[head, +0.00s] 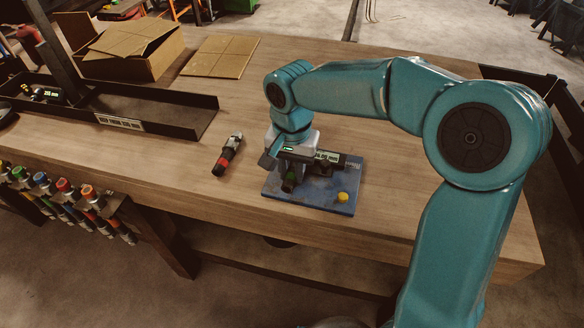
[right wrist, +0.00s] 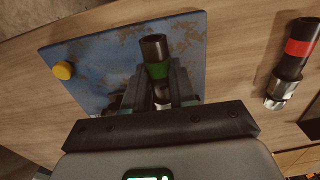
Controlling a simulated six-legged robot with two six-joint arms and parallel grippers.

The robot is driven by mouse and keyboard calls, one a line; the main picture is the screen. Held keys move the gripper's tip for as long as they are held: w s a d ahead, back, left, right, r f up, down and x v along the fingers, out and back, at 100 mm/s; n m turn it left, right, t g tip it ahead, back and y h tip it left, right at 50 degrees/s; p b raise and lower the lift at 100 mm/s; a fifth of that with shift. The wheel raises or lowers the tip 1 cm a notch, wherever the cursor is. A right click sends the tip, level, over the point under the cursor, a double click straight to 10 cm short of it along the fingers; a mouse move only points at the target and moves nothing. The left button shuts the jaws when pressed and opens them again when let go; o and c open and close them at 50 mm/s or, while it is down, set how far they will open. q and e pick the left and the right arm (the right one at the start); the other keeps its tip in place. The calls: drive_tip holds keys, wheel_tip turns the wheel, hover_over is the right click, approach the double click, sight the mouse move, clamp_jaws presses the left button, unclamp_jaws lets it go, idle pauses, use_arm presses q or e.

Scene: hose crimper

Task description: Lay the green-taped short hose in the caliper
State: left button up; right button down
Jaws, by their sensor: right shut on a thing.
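My right gripper (head: 287,172) is over the caliper's blue base plate (head: 310,203) on the workbench. It is shut on the green-taped short hose (head: 289,185). In the right wrist view the hose (right wrist: 154,48) sits between the two fingers (right wrist: 159,92), with its black end and green band showing and its lower part between the fingers. I cannot tell whether the hose touches the caliper's jaws. My left gripper is not in view.
A red-taped hose (head: 228,155) lies on the bench left of the plate. A yellow button (head: 343,197) is at the plate's front right corner. A black tray (head: 150,108), an open cardboard box (head: 130,50) and flat cardboard (head: 221,56) are farther left. Several colored-band hoses (head: 65,190) hang at the front edge.

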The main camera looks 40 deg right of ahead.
idle(0.4)
drive_tip(key=c, duration=0.8)
unclamp_jaws()
drive_tip(key=shift+c, duration=0.2)
drive_tip(key=shift+r+p, duration=3.3)
drive_tip(key=shift+r, duration=0.7)
